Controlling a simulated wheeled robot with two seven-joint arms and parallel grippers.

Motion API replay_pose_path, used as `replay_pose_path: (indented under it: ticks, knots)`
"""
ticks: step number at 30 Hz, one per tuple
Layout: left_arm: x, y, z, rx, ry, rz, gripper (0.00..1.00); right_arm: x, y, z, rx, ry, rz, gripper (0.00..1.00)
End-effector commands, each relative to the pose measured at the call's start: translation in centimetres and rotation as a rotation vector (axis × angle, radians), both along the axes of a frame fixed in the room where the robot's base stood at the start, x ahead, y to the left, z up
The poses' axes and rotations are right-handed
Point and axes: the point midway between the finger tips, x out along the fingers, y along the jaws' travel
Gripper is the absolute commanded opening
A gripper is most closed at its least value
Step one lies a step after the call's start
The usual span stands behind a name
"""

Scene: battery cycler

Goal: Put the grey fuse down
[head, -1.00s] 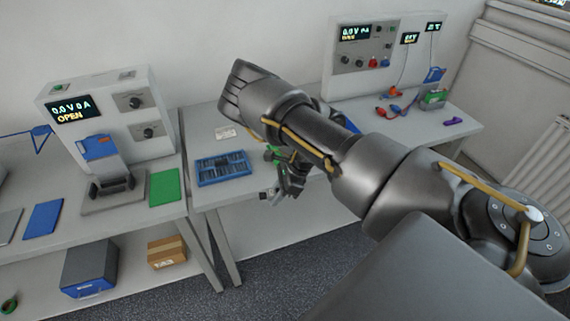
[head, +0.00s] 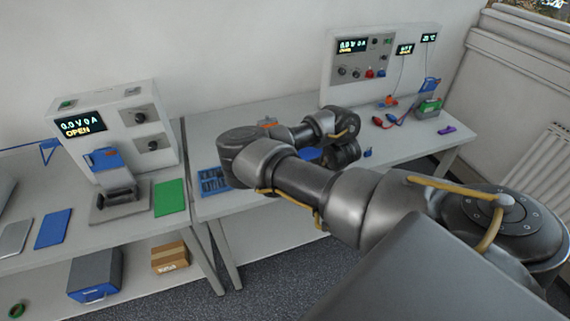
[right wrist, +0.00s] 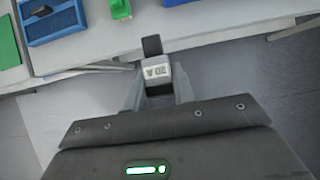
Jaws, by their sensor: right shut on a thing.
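The grey fuse (right wrist: 157,72) is a small block with a pale printed label and a black end, seen in the right wrist view. My right gripper (right wrist: 158,88) is shut on it, with one finger on each side. The fuse is in the air, its black end overlapping the table's front edge in this view. In the head view my right arm covers the gripper and the fuse. My left gripper is in neither view.
A blue tray (head: 211,181), also in the wrist view (right wrist: 55,22), lies on the table (head: 232,205). A small green piece (right wrist: 120,8) is right of it. A green mat (head: 170,197) and a tester (head: 122,125) stand left. Clips and a green-grey block (head: 428,108) lie at right.

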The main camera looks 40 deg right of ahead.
Motion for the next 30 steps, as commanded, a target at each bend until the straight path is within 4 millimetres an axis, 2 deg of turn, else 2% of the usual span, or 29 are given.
replay_pose_path:
  ticks: [8, 9, 13, 15, 18, 21, 30]
  knots:
    - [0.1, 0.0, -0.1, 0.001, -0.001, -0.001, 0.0, 3.9, 1.2, -2.3, 0.002, 0.012, 0.02, 0.12]
    - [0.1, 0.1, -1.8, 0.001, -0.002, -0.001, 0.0, 5.1, 1.2, -3.5, 0.001, 0.007, 0.019, 0.12]
    - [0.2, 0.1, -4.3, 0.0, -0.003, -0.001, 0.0, 8.3, 1.7, -5.2, 0.0, 0.01, 0.017, 0.12]
    - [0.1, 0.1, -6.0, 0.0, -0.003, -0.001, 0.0, 9.3, 1.8, -6.7, -0.001, 0.009, 0.013, 0.12]
    - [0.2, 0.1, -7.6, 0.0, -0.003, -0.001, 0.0, 10.7, 2.0, -8.0, 0.0, 0.006, 0.011, 0.12]
    - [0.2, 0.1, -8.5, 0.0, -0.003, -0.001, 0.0, 11.6, 2.2, -8.7, 0.001, 0.006, 0.009, 0.12]
    - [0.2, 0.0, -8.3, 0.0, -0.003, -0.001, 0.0, 12.5, 2.3, -9.1, 0.004, 0.004, 0.006, 0.12]
